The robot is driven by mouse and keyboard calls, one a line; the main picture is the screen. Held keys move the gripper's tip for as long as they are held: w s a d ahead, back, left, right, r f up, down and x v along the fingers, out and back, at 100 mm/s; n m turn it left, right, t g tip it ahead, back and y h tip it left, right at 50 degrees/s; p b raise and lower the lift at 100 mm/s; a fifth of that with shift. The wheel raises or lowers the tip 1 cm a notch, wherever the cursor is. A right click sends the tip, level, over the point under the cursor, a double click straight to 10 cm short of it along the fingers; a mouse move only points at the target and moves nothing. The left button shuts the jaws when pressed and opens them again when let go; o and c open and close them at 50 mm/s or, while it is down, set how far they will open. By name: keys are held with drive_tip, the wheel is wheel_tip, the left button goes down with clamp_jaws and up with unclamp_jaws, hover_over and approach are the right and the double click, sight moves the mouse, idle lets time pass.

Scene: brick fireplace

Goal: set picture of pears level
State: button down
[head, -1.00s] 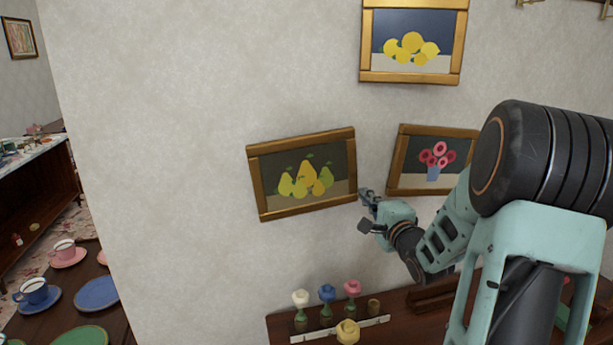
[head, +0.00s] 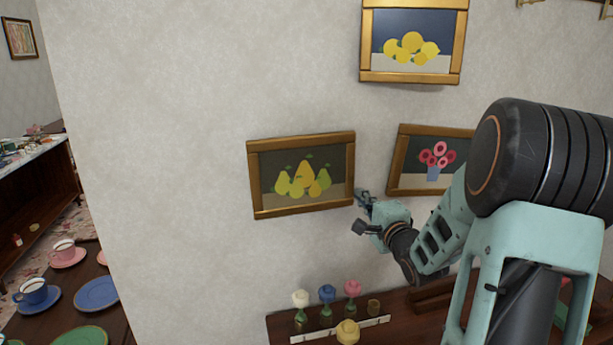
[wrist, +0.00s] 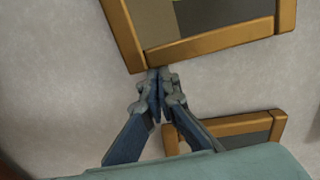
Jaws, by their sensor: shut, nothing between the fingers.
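The picture of pears (head: 350,165) hangs on the wall in a gold frame, at middle left in the head view. Its top and bottom edges rise slightly to the right, so it looks a little tilted. My gripper (head: 362,194) is shut and empty at the frame's lower right corner. In the wrist view, the shut fingertips (wrist: 158,73) are at the pear frame's edge (wrist: 210,42), close to a corner. They look to be touching it or nearly so; the exact contact is hidden.
A lemon picture (head: 412,77) hangs above right, and a flower picture (head: 398,160) hangs right, partly behind my arm. Below stands a wooden surface (head: 285,325) with several small flower vases. A table with cups and plates (head: 97,293) is at lower left. The wall left of the pears is bare.

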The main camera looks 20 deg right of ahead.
drive_tip(key=shift+a, duration=0.2)
drive_tip(key=shift+d, duration=0.15)
drive_tip(key=s+d+p, duration=0.1)
drive_tip(key=s+p, duration=0.1)
drive_tip(key=s, duration=0.6)
drive_tip(key=shift+d, duration=0.15)
idle(0.8)
idle(0.3)
